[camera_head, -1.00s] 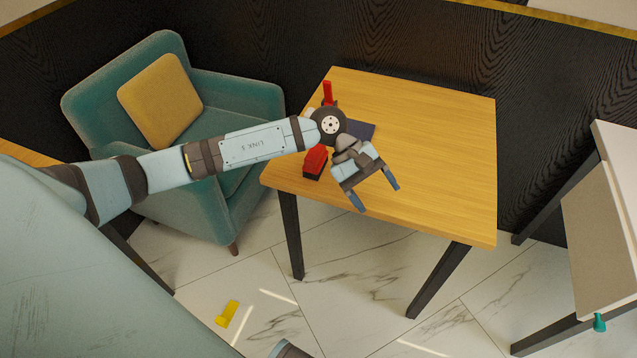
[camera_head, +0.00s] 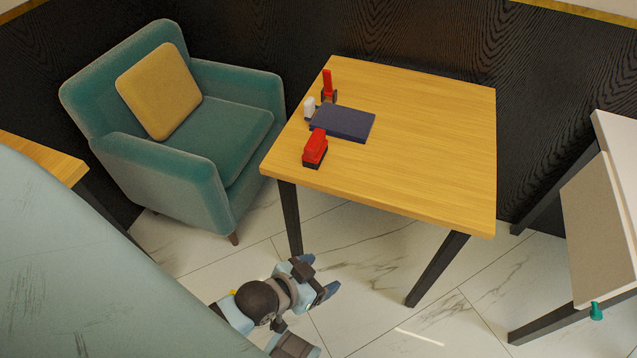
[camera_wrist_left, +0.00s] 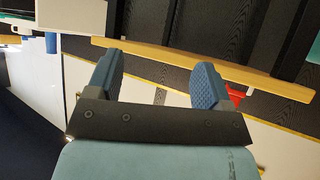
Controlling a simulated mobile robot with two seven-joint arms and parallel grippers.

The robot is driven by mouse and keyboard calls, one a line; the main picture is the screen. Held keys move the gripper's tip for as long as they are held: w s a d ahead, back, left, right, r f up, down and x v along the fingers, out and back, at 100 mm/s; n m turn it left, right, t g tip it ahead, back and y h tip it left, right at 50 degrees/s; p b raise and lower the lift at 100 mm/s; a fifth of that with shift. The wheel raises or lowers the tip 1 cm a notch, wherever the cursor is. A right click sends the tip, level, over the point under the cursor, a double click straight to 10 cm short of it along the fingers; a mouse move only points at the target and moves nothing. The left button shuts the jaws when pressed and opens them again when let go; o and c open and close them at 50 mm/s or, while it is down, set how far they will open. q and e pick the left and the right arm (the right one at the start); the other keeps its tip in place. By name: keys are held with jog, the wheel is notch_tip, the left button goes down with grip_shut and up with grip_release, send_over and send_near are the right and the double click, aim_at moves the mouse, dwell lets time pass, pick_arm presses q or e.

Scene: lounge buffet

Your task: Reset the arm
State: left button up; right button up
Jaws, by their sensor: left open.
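My left gripper (camera_head: 322,277) is in the lower middle of the head view, in front of and lower than the wooden table (camera_head: 420,150). Its arm is folded back, with part of it cut off by the bottom edge. In the left wrist view the two blue fingers of the left gripper (camera_wrist_left: 157,80) stand wide apart with nothing between them. My right gripper does not show.
On the table are a red and black object (camera_head: 315,147), a dark blue flat book-like object (camera_head: 343,122), a small white object (camera_head: 309,107) and a red upright object (camera_head: 327,83). A teal armchair (camera_head: 175,170) stands left; a white table (camera_head: 615,140) right.

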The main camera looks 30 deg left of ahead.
pick_arm(q)
notch_tip(320, 180, up, 16)
jog(key=s+a+p, duration=0.1)
jog(key=p, duration=2.1)
jog(key=shift+a, duration=0.25)
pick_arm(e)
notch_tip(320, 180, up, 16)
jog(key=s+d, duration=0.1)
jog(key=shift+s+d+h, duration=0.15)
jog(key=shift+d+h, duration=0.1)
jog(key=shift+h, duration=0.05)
pick_arm(q)
jog(key=shift+d+r, duration=0.1)
jog(key=shift+r, duration=0.05)
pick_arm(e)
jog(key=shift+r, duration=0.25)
